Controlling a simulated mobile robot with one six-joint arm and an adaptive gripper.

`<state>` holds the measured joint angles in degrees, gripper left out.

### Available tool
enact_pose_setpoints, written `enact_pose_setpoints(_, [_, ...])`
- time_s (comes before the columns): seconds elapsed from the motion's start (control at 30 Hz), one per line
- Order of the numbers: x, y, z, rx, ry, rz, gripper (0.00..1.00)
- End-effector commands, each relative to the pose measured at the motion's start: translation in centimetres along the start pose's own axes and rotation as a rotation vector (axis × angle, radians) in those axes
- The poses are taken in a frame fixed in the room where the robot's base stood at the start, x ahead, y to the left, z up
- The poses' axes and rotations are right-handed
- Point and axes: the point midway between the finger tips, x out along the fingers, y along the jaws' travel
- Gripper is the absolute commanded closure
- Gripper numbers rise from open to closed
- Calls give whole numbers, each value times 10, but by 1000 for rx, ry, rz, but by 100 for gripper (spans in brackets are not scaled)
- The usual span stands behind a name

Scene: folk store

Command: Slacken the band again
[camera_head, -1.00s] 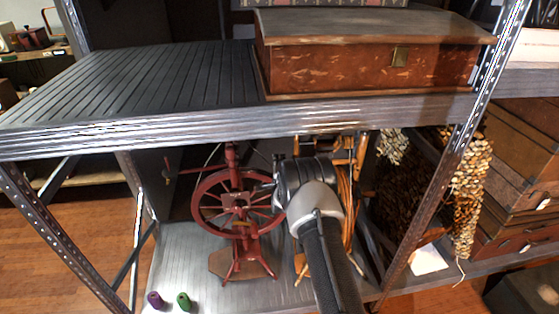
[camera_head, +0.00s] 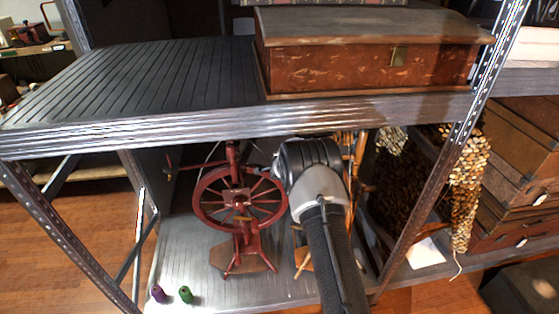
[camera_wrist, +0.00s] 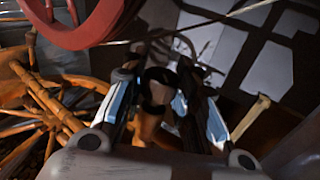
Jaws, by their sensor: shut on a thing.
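A dark red spinning wheel (camera_head: 237,197) stands upright on the lower shelf, left of my arm. Its red rim (camera_wrist: 88,22) crosses the top left of the wrist view. My gripper (camera_wrist: 162,90) is shut on a small brown knob-like piece (camera_wrist: 157,92), which sits between its fingers. In the head view my wrist hides the fingers and that piece, just right of the wheel. The band itself is too thin and blurred to make out, so its tension cannot be told.
An orange-brown wooden wheel (camera_wrist: 42,112) is close on the left in the wrist view. The upper shelf (camera_head: 150,85), bearing a wooden box (camera_head: 365,68), is above my wrist. A purple spool (camera_head: 158,293) and a green spool (camera_head: 186,294) stand at the shelf's front left.

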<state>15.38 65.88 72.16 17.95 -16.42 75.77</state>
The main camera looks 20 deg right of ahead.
Motion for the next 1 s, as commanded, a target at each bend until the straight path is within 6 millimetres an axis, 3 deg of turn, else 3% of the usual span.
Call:
enact_pose_setpoints(0.13, [0,0,0,0,0,-1,97])
enact_pose_setpoints(0.17, [0,0,0,0,0,-1,72])
enact_pose_setpoints(0.47, [0,0,0,0,0,-1,52])
enact_pose_setpoints(0.83, [-2,0,0,0,0,-1,52])
enact_pose_setpoints(1.0, [-18,-1,0,-1,1,-1,52])
